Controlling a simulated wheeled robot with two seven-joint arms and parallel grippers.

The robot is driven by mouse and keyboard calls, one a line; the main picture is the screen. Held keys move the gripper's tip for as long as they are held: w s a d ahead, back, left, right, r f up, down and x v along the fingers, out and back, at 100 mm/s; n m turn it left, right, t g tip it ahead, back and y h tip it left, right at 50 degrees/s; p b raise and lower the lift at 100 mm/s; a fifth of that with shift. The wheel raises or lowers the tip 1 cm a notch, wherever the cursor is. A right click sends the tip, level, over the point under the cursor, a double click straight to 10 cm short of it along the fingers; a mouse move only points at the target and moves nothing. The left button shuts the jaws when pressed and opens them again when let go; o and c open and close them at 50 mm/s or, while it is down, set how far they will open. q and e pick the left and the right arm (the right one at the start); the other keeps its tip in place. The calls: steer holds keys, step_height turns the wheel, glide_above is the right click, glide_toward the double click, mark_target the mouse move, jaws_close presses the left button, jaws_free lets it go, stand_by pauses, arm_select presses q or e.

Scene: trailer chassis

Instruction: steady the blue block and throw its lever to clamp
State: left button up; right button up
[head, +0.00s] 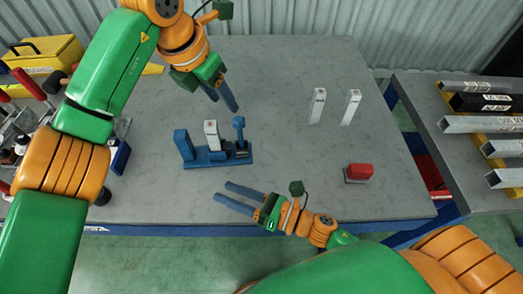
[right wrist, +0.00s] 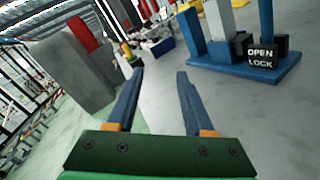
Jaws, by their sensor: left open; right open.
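The blue block (head: 218,157) is a blue base with a tall blue upright at its left end, lying on the grey table. A white-grey post (head: 211,134) stands in its middle. The blue lever (head: 239,132) stands upright near its right end. The right wrist view shows the block's base (right wrist: 236,60) and a dark label reading OPEN and LOCK beside the lever (right wrist: 266,18). My left gripper (head: 226,101) is open and empty, above and behind the block. My right gripper (head: 226,192) is open and empty, in front of the block and apart from it.
Two white posts (head: 317,106) (head: 350,107) stand at the right on the table (head: 285,75). A red block (head: 359,172) sits near the right front. A side table (head: 425,105) holds several metal bars. A yellow toolbox (head: 45,58) and tools are at the left.

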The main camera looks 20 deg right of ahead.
mark_target(241, 138)
steer(key=w+d+n+t+h, duration=0.1)
steer(key=w+d, duration=0.1)
steer(key=d, duration=0.1)
steer(key=w+d+t+h, duration=0.1)
steer(key=w+d, duration=0.2)
steer(key=w+d+n+t+h, duration=0.1)
steer(key=w+d, duration=0.2)
steer(key=shift+d+r+n+h, duration=0.2)
steer(key=shift+r+n+h, duration=0.1)
steer(key=shift+w+d+r, duration=0.1)
steer(key=shift+w+d, duration=0.1)
steer(key=shift+w, duration=0.05)
steer(key=shift+h, duration=0.3)
steer(key=x, duration=0.7)
steer(key=shift+d, duration=0.1)
arm_select(q)
steer(key=shift+w+f, duration=0.1)
steer(key=shift+w, duration=0.1)
arm_select(e)
steer(key=shift+s+r, duration=0.1)
arm_select(q)
steer(key=shift+s, duration=0.1)
arm_select(e)
jaws_close()
steer(key=shift+s, duration=0.1)
